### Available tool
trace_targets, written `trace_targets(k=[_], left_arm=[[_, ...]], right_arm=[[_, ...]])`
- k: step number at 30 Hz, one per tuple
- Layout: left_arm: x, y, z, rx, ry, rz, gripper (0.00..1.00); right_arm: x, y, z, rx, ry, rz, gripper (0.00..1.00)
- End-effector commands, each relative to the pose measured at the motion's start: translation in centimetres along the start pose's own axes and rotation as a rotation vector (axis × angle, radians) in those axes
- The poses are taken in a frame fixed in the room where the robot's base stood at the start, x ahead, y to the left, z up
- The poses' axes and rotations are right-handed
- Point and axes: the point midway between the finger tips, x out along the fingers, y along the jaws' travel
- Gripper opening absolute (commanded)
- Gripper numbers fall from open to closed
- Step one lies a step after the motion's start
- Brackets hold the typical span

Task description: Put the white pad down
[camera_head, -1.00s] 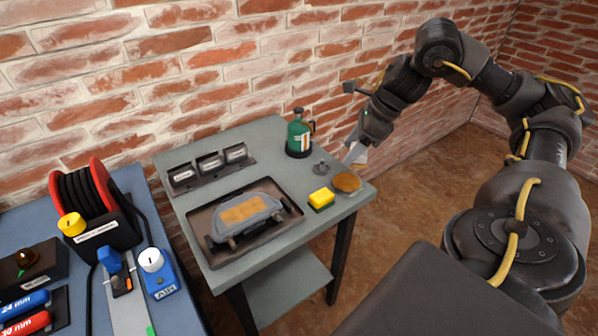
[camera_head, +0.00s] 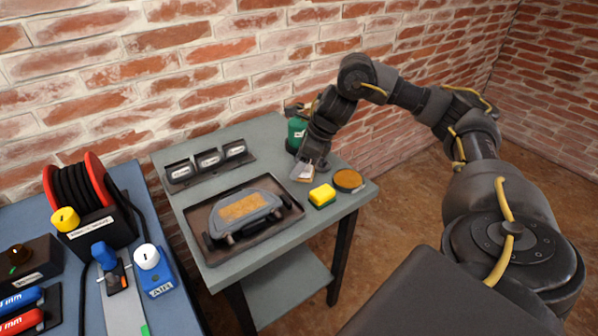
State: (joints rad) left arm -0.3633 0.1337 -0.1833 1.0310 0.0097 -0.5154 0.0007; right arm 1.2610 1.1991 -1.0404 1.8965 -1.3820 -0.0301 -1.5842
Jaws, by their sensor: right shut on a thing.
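The white pad (camera_head: 302,174) is at the fingertips of my right gripper (camera_head: 313,164), low over the grey table (camera_head: 280,259) at its right part. The gripper is shut on it and hides part of it. I cannot tell whether the pad touches the table top. The pad is just behind the yellow sponge and left of the round brown-topped disc. My left gripper is not in view.
A yellow sponge (camera_head: 322,196) and a round brown-topped disc (camera_head: 348,180) lie near the right edge. A green canister (camera_head: 297,133) stands behind my gripper, partly hidden. A dark tray (camera_head: 214,253) holds a grey clamp-like device (camera_head: 246,210). A labelled rack (camera_head: 209,162) is at the back.

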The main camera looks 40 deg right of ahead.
Motion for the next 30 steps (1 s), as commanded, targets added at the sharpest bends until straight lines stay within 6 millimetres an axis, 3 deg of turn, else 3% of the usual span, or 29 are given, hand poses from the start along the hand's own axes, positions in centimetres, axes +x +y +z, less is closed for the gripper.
trace_targets(k=[6, 20, 21, 22, 23, 30], left_arm=[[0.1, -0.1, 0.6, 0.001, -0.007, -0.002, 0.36], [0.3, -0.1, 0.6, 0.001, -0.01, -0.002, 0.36], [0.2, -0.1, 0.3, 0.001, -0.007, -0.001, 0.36], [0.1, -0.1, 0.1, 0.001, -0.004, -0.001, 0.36], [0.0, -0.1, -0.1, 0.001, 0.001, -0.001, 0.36], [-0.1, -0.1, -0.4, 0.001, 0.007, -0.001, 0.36]], right_arm=[[2.7, 0.0, -1.3, 0.002, 0.003, 0.001, 0.27], [3.1, 0.0, -1.4, 0.001, 0.0, 0.0, 0.27], [3.1, 0.0, -1.4, 0.001, 0.001, 0.0, 0.57], [3.1, 0.0, -1.4, 0.001, 0.0, 0.0, 0.61], [3.1, 0.0, -1.4, 0.001, 0.001, 0.0, 0.64], [3.1, 0.0, -1.4, 0.001, 0.0, 0.0, 0.64]])
